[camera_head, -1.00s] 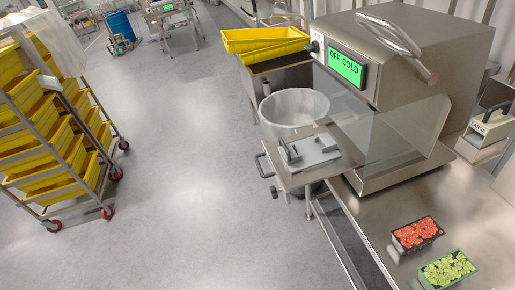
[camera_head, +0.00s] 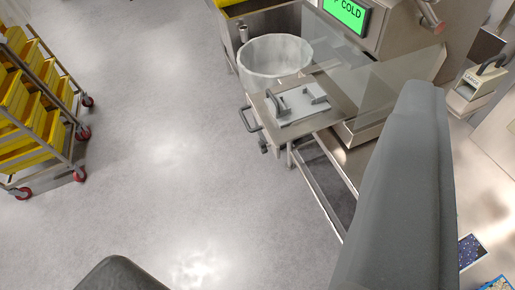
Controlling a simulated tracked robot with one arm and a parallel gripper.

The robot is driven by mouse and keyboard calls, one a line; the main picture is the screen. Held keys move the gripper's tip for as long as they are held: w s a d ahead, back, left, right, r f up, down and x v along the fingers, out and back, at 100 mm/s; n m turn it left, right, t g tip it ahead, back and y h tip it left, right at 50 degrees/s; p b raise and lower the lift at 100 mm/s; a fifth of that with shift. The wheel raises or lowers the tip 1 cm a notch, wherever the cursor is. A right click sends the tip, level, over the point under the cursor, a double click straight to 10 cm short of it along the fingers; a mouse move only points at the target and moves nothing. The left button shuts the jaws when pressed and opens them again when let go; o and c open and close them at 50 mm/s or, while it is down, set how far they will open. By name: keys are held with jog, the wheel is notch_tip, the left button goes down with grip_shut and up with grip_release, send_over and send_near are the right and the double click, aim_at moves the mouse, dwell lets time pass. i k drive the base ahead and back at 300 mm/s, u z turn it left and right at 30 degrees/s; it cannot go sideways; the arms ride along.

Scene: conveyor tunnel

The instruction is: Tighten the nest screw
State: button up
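The tray sealer's nest plate (camera_head: 297,105) is a pale plate with two dark upright brackets, on a metal drawer (camera_head: 330,118) in front of the machine. A small dark knob (camera_head: 264,146), perhaps the nest screw, sits under the drawer's left corner, below a bar handle (camera_head: 250,119). Whether it is tight or loose cannot be told. A large grey part of my own body covers the lower right, and a dark part of mine shows at the bottom left. No gripper fingertips can be made out.
A clear round bin (camera_head: 275,63) stands behind the drawer. The sealer's green display (camera_head: 346,13) is partly cut off, with "COLD" readable. A rack of yellow crates (camera_head: 35,110) stands at left. The grey floor (camera_head: 160,130) between is clear. Printed packs (camera_head: 470,250) lie at lower right.

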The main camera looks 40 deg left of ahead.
aim_at(263, 147)
jog(key=u, duration=0.05)
jog(key=i, duration=1)
jog(key=z, duration=0.05)
